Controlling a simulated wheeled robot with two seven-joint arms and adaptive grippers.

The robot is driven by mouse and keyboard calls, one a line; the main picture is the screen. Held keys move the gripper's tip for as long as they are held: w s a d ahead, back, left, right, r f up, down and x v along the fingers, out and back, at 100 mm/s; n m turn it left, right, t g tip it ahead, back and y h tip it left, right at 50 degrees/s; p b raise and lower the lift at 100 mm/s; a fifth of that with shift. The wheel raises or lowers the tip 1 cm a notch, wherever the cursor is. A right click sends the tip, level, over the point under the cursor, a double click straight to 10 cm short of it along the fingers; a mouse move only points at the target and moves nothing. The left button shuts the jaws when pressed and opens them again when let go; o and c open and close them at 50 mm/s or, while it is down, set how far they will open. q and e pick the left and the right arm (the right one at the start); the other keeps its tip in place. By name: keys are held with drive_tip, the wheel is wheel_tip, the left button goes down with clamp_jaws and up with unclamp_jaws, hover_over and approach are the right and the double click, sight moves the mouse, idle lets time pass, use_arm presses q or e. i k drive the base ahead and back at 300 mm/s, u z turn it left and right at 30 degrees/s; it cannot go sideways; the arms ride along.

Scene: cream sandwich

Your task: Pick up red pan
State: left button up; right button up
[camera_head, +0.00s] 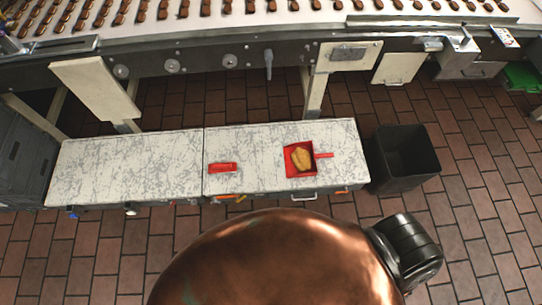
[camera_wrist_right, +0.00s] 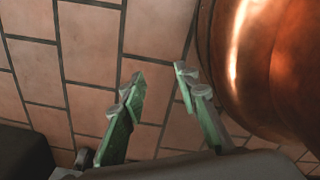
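The red pan (camera_head: 311,171) is a small square tray with a short red handle that points right. It lies on the right part of the low speckled white bench (camera_head: 130,165) and holds tan, bread-like pieces (camera_head: 302,158). My right gripper (camera_wrist_right: 160,83) shows in the wrist view with its two green fingers apart and nothing between them. Brown floor tiles lie behind it, and the pan is not in that view. Neither gripper shows in the head view, so their places relative to the pan cannot be told there.
A smaller red object (camera_head: 222,168) lies left of the pan. A black bin (camera_head: 403,158) stands right of the bench. A large rounded copper vessel (camera_head: 275,262) fills the bottom of the head view. A conveyor with brown pieces (camera_head: 280,18) runs behind. Tiled floor is free at right.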

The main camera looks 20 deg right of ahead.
sight(300, 157)
drive_tip(key=u, duration=1.65)
drive_tip(key=k, duration=2.2)
drive_tip(key=z, duration=2.2)
drive_tip(key=i, duration=0.5)
drive_tip(key=z, duration=0.05)
